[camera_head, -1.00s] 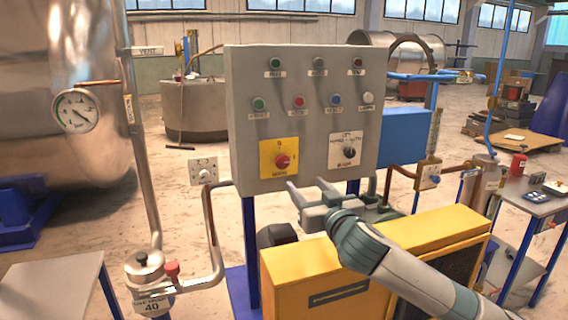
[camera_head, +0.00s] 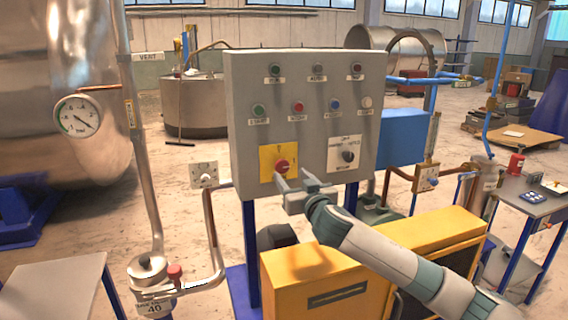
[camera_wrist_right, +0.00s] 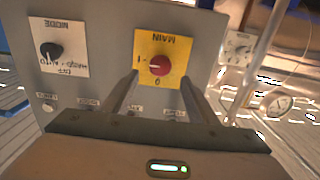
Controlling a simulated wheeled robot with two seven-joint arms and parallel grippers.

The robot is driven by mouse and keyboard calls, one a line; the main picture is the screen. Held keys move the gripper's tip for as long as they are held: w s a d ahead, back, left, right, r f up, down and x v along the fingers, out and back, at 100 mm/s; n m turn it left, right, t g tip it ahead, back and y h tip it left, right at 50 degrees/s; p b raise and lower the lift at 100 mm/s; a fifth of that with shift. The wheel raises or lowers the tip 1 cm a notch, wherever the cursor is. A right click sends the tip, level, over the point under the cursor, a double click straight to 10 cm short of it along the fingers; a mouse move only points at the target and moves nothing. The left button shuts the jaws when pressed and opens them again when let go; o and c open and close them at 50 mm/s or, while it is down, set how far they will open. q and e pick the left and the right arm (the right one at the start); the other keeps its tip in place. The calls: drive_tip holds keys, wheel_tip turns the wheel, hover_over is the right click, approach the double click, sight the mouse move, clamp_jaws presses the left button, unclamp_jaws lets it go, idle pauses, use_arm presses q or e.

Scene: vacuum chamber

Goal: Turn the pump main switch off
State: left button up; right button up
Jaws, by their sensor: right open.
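The pump main switch is a red rotary knob (camera_head: 281,166) on a yellow plate (camera_head: 266,177), low on the front of the grey control panel (camera_head: 240,120). In the right wrist view, which is upside down, the red knob (camera_wrist_right: 159,65) has a pale mark towards the "1"; the "0" is below it there. My right gripper (camera_head: 291,176) is open and empty just in front of the plate. In the wrist view its fingertips (camera_wrist_right: 159,78) lie on either side of the knob, seemingly still short of it. My left gripper is not in view.
A black mode selector (camera_head: 347,156) sits right of the main switch, with several buttons (camera_head: 298,106) above. A yellow cabinet (camera_head: 315,275) stands below the panel under my right arm.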

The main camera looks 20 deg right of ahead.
sight(283, 166)
drive_tip(key=shift+w+a+p, duration=0.15)
drive_tip(key=shift+w+p, duration=1)
drive_tip(key=shift+w, duration=2.55)
drive_tip(key=c, duration=1)
